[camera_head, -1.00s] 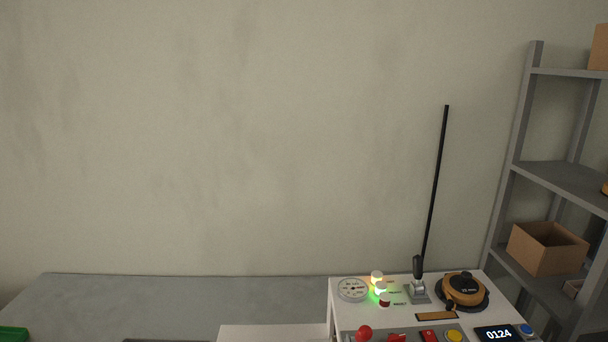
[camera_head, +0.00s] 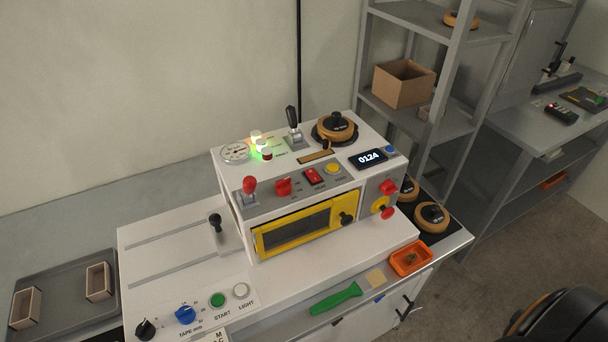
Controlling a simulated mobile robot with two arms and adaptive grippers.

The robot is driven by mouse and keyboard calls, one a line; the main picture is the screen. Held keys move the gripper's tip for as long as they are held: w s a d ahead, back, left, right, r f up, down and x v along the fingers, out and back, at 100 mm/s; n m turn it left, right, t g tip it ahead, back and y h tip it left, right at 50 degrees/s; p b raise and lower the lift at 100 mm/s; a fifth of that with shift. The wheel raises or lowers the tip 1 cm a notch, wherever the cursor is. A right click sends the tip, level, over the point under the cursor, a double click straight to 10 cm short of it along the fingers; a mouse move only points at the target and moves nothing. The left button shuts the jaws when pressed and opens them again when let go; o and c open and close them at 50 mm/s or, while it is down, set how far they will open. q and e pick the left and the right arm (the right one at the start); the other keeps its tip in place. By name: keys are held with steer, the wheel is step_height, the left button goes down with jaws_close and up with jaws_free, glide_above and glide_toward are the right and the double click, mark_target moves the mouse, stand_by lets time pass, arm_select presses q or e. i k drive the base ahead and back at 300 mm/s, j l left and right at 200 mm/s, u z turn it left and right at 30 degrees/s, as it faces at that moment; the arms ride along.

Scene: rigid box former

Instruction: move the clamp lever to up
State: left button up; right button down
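A white box-forming machine (camera_head: 190,265) stands on the bench, with several levers on it. A black-handled lever (camera_head: 292,118) stands near upright on a grey base on top. A red-knobbed lever (camera_head: 249,186) rises from a grey plate at the left of the front panel. A black-knobbed handle (camera_head: 215,222) stands on the lower deck beside the yellow-framed window. No readable label shows which one is the clamp lever. Neither of my grippers is in view.
A yellow-framed door (camera_head: 305,225) is on the front. A green-handled tool (camera_head: 336,298) and an orange bin (camera_head: 410,258) lie along the front edge. A grey tray (camera_head: 68,290) with small boxes is at left. A grey shelf (camera_head: 440,120) stands behind right.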

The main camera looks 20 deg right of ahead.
mark_target(250, 184)
steer(key=z, duration=1.2)
steer(key=k+j+z, duration=0.1)
steer(key=k+j, duration=0.25)
steer(key=j, duration=0.2)
steer(key=k+j, duration=0.35)
steer(key=j, duration=0.15)
steer(key=k+j+z, duration=0.15)
steer(key=k+j, duration=0.2)
steer(key=j, duration=0.15)
